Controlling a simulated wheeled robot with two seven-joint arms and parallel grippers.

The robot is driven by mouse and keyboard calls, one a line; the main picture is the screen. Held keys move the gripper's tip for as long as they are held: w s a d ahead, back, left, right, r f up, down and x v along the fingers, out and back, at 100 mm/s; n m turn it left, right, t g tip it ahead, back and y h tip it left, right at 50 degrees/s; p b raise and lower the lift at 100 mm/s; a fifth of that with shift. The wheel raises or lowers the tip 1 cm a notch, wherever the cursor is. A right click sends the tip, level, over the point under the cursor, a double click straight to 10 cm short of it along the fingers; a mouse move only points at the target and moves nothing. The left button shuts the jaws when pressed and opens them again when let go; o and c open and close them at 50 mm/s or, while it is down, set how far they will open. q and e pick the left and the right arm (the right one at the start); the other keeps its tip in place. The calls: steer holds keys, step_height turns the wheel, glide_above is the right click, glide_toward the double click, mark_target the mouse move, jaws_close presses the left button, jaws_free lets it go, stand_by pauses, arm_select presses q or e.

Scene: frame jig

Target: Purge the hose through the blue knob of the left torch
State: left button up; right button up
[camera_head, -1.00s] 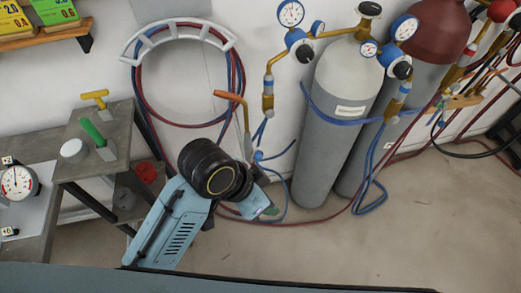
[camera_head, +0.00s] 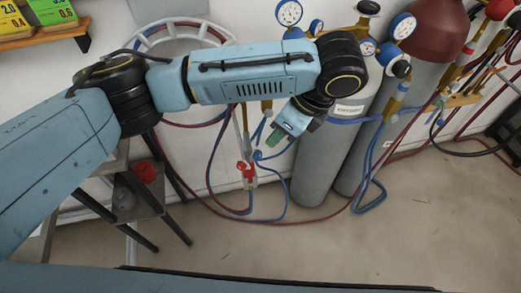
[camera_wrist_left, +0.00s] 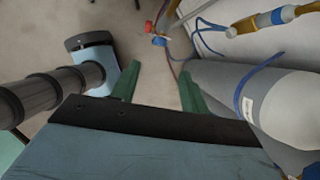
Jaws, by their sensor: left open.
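The left torch (camera_head: 246,148) hangs upright on the wall between the hose hanger and the cylinders; its upper part is hidden behind my left arm. Its blue knob (camera_head: 257,155) sticks out to the right, with the red knob (camera_head: 246,169) a little lower. My left gripper (camera_head: 276,140) is just right of and above the blue knob in the head view, apart from it. In the left wrist view the green fingers (camera_wrist_left: 160,82) are spread with nothing between them. The blue knob (camera_wrist_left: 159,41) and red knob (camera_wrist_left: 149,26) show ahead, beyond the fingertips. My right gripper is not in view.
A grey cylinder (camera_head: 318,165) and a red-topped one (camera_head: 433,45) stand right of the gripper. Red and blue hoses loop from the hanger (camera_head: 160,32) to the floor. A grey stand (camera_head: 105,195) is at left. The front floor (camera_head: 300,240) is clear.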

mark_target(258, 156)
arm_select(q)
steer(key=x, duration=1.3)
steer(key=shift+w+f+b, duration=0.1)
steer(key=shift+b, duration=0.25)
steer(key=shift+c, duration=0.4)
steer(key=c, duration=0.9)
steer(key=t+p, duration=0.1)
steer(key=p, duration=0.1)
steer(key=t+h+p, duration=0.1)
steer(key=p, duration=0.1)
steer(key=shift+s+a+r+n, duration=0.2)
steer(key=shift+s+n, duration=0.1)
steer(key=shift+s, duration=0.05)
steer(key=shift+s+f+t+h+p, duration=0.15)
steer(key=shift+t+h+p, duration=0.35)
steer(key=shift+t+p, duration=0.55)
steer(key=shift+a+f+n+t+h+p, duration=0.2)
steer(key=shift+n+t+h+p, duration=0.25)
steer(key=shift+t, duration=0.5)
steer(key=o, duration=1)
steer(key=shift+d, duration=0.1)
